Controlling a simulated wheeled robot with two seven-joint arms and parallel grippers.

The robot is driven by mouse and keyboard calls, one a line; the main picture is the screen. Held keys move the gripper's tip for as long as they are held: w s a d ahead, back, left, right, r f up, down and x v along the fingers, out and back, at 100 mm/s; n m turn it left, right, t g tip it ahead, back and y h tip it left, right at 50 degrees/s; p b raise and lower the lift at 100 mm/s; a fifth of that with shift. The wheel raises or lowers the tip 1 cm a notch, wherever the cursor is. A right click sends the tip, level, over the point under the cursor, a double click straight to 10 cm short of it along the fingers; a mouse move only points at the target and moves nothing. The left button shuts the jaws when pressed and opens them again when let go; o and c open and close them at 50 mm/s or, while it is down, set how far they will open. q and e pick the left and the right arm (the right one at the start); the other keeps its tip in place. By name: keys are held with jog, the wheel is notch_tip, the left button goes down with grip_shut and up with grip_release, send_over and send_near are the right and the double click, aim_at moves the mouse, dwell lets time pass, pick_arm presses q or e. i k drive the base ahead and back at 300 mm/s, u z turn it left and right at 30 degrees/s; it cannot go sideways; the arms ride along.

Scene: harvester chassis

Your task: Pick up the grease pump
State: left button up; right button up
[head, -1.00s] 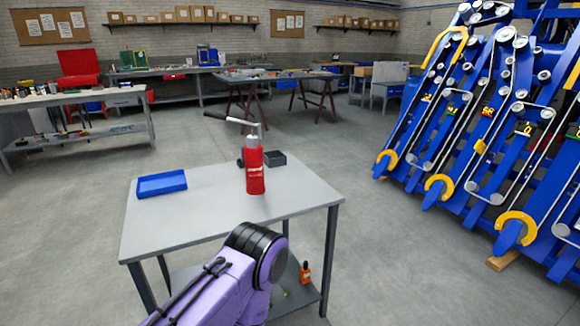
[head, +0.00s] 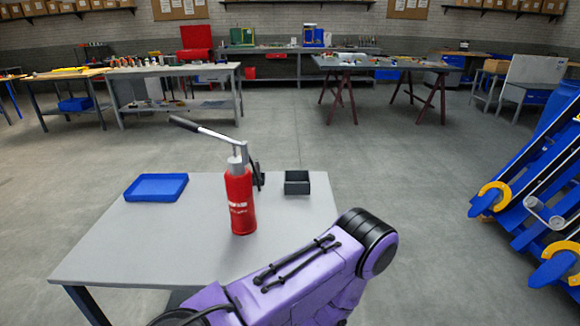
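The grease pump (head: 241,205) stands upright on a small grey table (head: 180,250). It has a red cylinder body with pale lettering, a metal head, and a lever with a dark grip reaching up to the left. A dark part, perhaps its hose, shows behind its right side. A purple and black link of my own arm crosses the lower part of the head view and covers the table's front right area. No gripper fingers are in view, and nothing visible touches the pump.
A shallow blue tray (head: 155,187) lies left of the pump, and a small dark box (head: 297,182) lies to its right. Blue harvester parts (head: 550,190) stand at the right. Workbenches (head: 175,72) line the back, with open floor between.

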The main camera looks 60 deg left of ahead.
aim_at(238, 180)
jog(key=i, duration=0.35)
jog(key=u, duration=0.95)
